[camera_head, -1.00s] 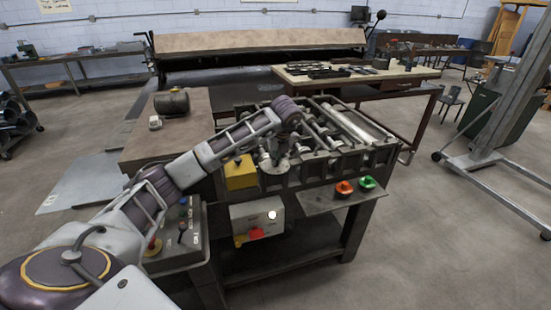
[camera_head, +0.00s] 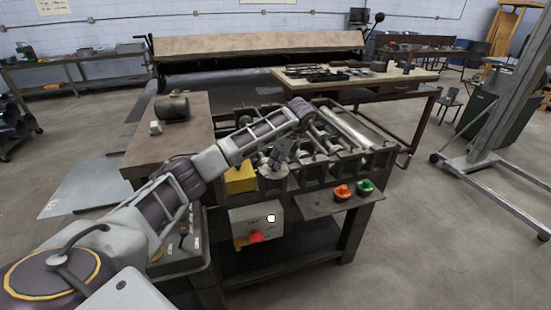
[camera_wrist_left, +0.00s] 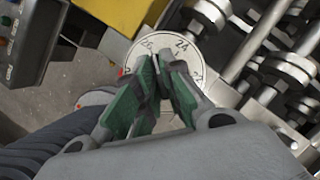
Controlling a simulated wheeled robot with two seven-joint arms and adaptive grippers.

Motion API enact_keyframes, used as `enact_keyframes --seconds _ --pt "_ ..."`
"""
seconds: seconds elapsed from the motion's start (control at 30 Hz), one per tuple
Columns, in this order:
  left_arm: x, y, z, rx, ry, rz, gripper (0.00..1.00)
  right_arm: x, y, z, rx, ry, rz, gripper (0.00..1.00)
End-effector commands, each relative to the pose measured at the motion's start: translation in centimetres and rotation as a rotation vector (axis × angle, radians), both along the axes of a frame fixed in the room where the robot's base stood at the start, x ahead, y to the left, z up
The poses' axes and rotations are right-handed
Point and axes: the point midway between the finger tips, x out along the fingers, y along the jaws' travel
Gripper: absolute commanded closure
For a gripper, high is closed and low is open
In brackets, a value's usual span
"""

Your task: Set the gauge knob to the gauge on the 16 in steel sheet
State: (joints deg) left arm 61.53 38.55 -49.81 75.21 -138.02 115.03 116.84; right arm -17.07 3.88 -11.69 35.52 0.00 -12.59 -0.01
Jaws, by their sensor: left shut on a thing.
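The gauge knob's round pale dial (camera_head: 272,171) sits on the near side of the roller machine. In the left wrist view the dial (camera_wrist_left: 184,42) carries printed numbers, with 24 near the top and 26 to its left. My left gripper (camera_head: 281,152) is over the dial. In the wrist view its green fingers (camera_wrist_left: 165,75) are shut on the knob, which they mostly hide. A flat grey sheet (camera_head: 88,183) lies at the left with a small mark too small to read. My right gripper is not in view.
A yellow block (camera_head: 240,179) sits just left of the dial. A grey box with a red button (camera_head: 256,237) is below. Orange (camera_head: 342,192) and green (camera_head: 365,186) buttons stand on the right shelf. A control panel (camera_head: 180,252) is under my left arm.

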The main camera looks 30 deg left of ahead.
Motion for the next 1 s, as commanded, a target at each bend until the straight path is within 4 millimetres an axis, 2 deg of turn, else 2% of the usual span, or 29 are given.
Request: enact_keyframes --seconds 0.03,0.3,0.9,0.93,1.0 --pt "0.1 0.0 0.5 -0.001 -0.002 0.031 1.00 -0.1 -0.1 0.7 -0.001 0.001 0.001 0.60" --pt "0.1 0.0 0.3 -0.001 -0.003 0.153 1.00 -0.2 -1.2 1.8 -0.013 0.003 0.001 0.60" --pt "0.2 0.1 0.2 -0.001 -0.004 0.198 1.00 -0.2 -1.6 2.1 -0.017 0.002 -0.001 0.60" --pt "0.2 0.1 0.2 -0.001 -0.004 0.198 0.89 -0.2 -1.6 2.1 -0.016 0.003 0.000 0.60" --pt "0.2 0.1 0.2 -0.001 -0.004 0.198 0.80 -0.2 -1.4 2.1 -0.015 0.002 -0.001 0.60"
